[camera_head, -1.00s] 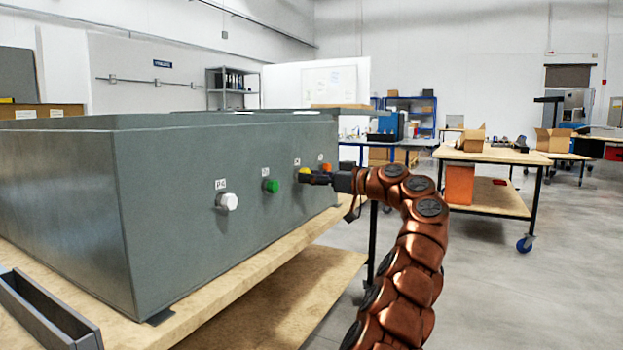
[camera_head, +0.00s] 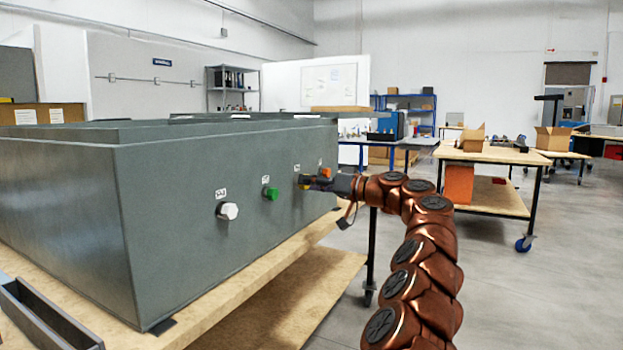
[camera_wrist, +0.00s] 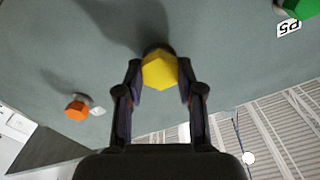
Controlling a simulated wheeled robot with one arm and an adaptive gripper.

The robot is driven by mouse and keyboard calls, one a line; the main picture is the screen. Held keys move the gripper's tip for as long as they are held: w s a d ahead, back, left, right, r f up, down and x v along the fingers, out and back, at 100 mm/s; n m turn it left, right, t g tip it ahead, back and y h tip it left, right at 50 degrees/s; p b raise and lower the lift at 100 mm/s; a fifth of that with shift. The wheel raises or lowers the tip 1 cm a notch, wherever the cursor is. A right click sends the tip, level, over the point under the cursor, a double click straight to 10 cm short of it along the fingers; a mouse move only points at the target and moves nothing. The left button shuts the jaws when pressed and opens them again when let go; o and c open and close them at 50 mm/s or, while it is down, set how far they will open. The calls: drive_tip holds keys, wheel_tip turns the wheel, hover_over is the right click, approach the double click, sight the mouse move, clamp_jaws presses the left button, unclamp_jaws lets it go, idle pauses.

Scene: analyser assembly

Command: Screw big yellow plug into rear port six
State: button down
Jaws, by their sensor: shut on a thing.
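The big yellow plug (camera_wrist: 159,70) is a hexagonal yellow head, seen end-on between my fingers in the wrist view. It sits against the grey panel, over a dark round port mostly hidden behind it. My gripper (camera_wrist: 160,88) is shut on the plug, one finger on each side. How deep the plug sits in the port cannot be told.
An orange plug (camera_wrist: 76,110) sits on the panel beside the yellow one. A green plug (camera_head: 270,193) and a white plug (camera_head: 228,211) stick out of the same wall nearer the camera. The wooden bench (camera_head: 240,290) lies below. Free floor is at the right.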

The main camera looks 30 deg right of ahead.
drive_tip(key=m+p, duration=0.6)
drive_tip(key=p, duration=0.4)
drive_tip(key=m+p, duration=0.7)
drive_tip(key=p, duration=0.4)
drive_tip(key=shift+a+r+m, duration=0.1)
drive_tip(key=shift+r+m, duration=0.1)
drive_tip(key=shift+m, duration=0.1)
drive_tip(key=shift+f+m+p, duration=0.2)
drive_tip(key=shift+m+p, duration=2.2)
drive_tip(key=shift+p, duration=1.05)
drive_tip(key=c, duration=0.8)
unclamp_jaws()
drive_tip(key=shift+c, duration=0.2)
